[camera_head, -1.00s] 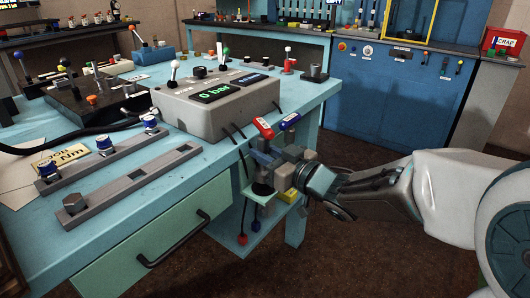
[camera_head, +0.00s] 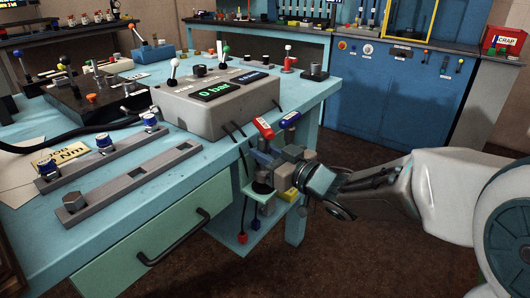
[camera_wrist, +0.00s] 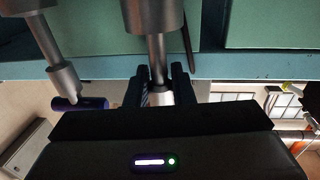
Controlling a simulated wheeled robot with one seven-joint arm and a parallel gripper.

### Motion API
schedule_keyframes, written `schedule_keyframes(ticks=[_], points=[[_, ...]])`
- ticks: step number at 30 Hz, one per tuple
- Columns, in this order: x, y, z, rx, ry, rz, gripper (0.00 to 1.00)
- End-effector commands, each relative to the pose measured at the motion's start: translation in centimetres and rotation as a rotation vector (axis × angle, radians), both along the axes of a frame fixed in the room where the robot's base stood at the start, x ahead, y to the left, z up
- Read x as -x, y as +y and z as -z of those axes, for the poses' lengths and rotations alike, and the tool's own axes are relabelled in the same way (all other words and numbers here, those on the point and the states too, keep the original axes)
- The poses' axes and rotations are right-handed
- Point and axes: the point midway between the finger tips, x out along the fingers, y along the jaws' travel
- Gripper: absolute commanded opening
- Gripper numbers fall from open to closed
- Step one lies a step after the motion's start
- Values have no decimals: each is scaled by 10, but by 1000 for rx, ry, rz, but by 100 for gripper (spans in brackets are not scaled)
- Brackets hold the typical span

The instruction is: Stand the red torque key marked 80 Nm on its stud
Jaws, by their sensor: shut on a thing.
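The red torque key (camera_head: 263,127) shows its red handle with a pale label at the table's right edge in the head view; its marking is too small to read. A blue-handled key (camera_head: 289,120) is beside it. My gripper (camera_head: 273,160) is just below these handles. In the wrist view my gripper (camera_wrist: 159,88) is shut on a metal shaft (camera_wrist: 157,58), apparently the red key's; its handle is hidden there. The blue key's handle (camera_wrist: 82,103) is to the left, clear of the fingers. I cannot tell which stud is the key's own.
A front rail (camera_head: 130,178) with a hex head (camera_head: 75,202) lies on the table (camera_head: 45,235). A rear rail carries blue-capped fittings (camera_head: 104,144). A card (camera_head: 60,158) ending in "Nm" lies behind. The grey console (camera_head: 215,110) stands close to the keys.

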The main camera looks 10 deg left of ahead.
Motion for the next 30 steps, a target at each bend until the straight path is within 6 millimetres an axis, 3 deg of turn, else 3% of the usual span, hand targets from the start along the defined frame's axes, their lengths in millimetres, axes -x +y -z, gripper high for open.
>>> schedule_keyframes(ticks=[27,28,30], points=[[0,0,24,-1,-1,0,0],[0,0,22,-1,-1,0,30],[0,0,22,-1,-1,0,47]])
